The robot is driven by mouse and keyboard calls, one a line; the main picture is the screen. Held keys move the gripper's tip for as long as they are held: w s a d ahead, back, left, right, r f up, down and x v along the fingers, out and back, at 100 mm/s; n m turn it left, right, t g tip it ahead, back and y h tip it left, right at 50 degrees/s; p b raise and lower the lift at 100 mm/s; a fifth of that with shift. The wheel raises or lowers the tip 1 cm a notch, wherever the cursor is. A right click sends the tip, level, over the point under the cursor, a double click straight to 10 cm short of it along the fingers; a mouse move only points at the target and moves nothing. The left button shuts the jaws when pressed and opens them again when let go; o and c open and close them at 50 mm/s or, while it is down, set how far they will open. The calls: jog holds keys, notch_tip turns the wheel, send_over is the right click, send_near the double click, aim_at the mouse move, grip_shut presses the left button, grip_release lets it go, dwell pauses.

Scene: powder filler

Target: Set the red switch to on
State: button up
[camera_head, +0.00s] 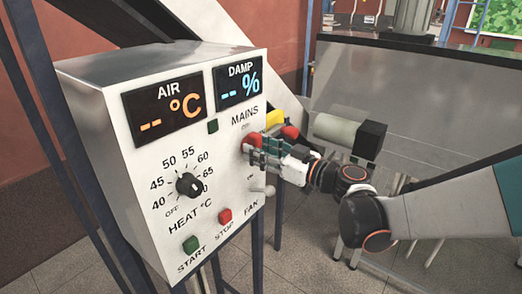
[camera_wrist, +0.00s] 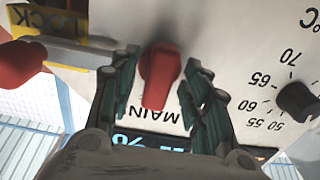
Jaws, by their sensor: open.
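The red switch (camera_wrist: 160,76) is a rotary handle on the white panel beside the word MAINS. In the wrist view, my gripper (camera_wrist: 160,68) is open, with one finger on each side of the handle. A small gap shows on both sides, so the fingers do not appear closed on it. In the head view, my gripper (camera_head: 262,153) is at the panel's right side and partly covers the red switch (camera_head: 250,139). The AIR display (camera_head: 165,105) and DAMP display (camera_head: 238,82) show dashes.
A second red handle (camera_wrist: 20,64) with a yellow LOCK plate (camera_wrist: 62,22) sits close beside my gripper. The panel also bears a black heat knob (camera_head: 188,185), a green START button (camera_head: 190,244), a red STOP button (camera_head: 225,216) and a fan toggle (camera_head: 263,191).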

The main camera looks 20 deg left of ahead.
grip_shut()
jog(key=shift+m+b, duration=2)
jog(key=shift+m, duration=7)
